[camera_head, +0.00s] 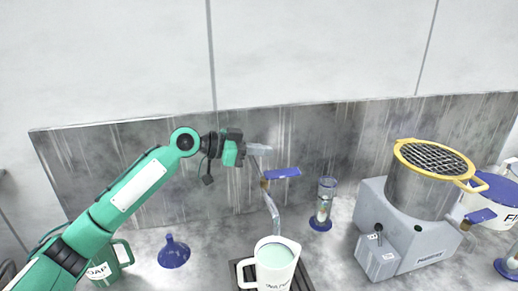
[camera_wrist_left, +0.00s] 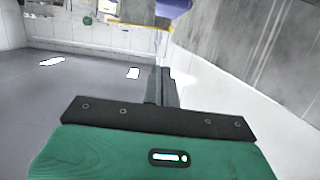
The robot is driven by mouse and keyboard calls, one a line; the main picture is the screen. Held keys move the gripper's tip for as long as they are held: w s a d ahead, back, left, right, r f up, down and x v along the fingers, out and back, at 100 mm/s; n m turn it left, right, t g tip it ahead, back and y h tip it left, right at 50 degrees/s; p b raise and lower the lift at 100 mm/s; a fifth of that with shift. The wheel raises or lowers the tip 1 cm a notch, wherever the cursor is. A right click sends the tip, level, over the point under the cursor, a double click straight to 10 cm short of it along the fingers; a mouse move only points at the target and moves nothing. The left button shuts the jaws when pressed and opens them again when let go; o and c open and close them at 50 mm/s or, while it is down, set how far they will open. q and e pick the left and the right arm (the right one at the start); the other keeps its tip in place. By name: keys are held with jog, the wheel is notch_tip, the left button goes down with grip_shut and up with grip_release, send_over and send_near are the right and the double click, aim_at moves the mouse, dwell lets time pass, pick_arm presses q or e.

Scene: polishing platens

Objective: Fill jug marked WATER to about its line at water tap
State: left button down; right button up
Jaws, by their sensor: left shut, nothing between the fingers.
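A white jug (camera_head: 262,274) with a handle on its left stands under the water tap (camera_head: 271,209) at the bottom middle of the head view. Its front lettering is partly cut off by the frame's edge. A pale greenish surface shows inside, close to the rim; I cannot make out the line. The tap has a blue lever (camera_head: 284,173) pointing right. My left gripper (camera_head: 267,149) is shut and empty, just above and left of the lever. In the left wrist view its fingers (camera_wrist_left: 162,86) are together. I cannot tell whether water runs. My right gripper is out of view.
The jug stands on a dark slatted drain (camera_head: 306,275). A blue funnel (camera_head: 174,253) and a green SOAP jug (camera_head: 106,268) are to the left. A glass cylinder (camera_head: 325,203) with a blue base and a grey machine (camera_head: 411,243) bearing a yellow-rimmed sieve (camera_head: 433,158) are to the right.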

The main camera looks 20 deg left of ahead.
pick_arm(q)
jog(key=p, duration=0.3)
send_over(285, 172)
jog(key=shift+s+a+f, duration=0.15)
jog(key=shift+a+f, duration=0.15)
jog(key=shift+f, duration=0.05)
jog(key=f, duration=0.1)
jog(key=f+p, duration=0.1)
jog(key=f, duration=0.1)
jog(key=shift+w+d+f, duration=0.2)
jog(key=shift+d+f, duration=0.05)
jog(key=shift+f, duration=0.05)
jog(key=shift+f+p, duration=0.3)
jog(key=shift+f, duration=0.35)
